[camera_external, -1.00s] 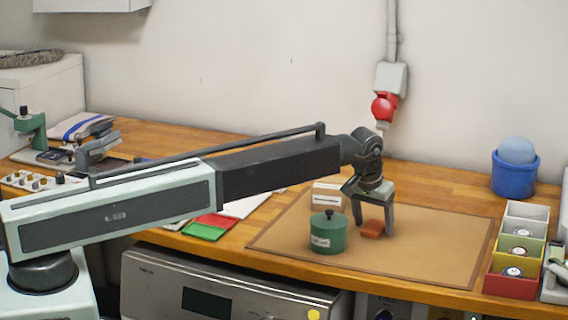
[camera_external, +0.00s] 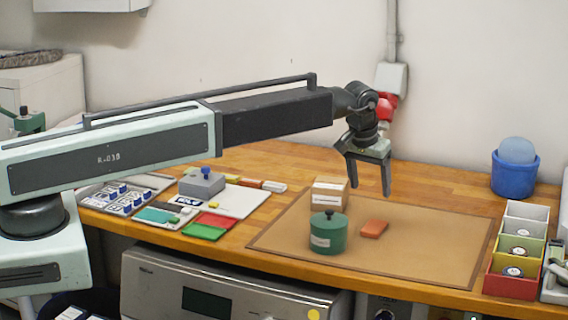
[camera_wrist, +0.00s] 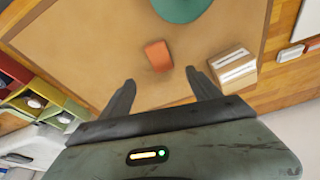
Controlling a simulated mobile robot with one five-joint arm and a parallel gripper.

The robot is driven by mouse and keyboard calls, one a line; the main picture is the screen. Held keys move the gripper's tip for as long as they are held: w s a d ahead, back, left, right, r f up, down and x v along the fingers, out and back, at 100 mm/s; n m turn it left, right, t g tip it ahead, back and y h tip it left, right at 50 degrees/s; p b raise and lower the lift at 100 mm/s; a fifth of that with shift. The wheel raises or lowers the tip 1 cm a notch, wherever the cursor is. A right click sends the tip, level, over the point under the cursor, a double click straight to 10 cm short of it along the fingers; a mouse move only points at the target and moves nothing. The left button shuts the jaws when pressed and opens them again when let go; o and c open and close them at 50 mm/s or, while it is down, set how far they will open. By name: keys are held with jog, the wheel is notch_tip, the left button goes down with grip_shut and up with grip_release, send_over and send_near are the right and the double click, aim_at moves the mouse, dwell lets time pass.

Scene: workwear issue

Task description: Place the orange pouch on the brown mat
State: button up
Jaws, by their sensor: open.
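The orange pouch (camera_external: 374,229) lies flat on the brown mat (camera_external: 430,250), just right of a green lidded pot. In the wrist view the pouch (camera_wrist: 158,55) lies on the mat (camera_wrist: 85,50), beyond my fingertips and between their lines. My gripper (camera_external: 368,185) is open and empty, raised above the mat and apart from the pouch. In the wrist view both fingers of my gripper (camera_wrist: 160,85) are spread with nothing between them.
The green pot (camera_external: 328,235) and a cardboard box (camera_external: 330,192) stand at the mat's left side. Compartment bins (camera_external: 515,250) stand right of the mat, with a blue bucket (camera_external: 514,175) behind. A tray with a grey block (camera_external: 202,184) lies left. The mat's right half is clear.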

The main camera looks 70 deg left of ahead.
jog(key=s+d+m+g, duration=0.1)
jog(key=s+d+m, duration=0.1)
jog(key=s+d, duration=0.4)
jog(key=s+d+f+m+g+h, duration=0.1)
jog(key=s+d, duration=0.5)
jog(key=s, duration=0.7)
jog(key=s+d+m+h, duration=0.1)
jog(key=s+d+m, duration=0.2)
jog(key=s+d, duration=0.3)
jog(key=s, duration=0.3)
jog(key=shift+s+d+f+m+g, duration=0.15)
jog(key=shift+s+d+m+g, duration=0.05)
jog(key=shift+d+m+g, duration=0.2)
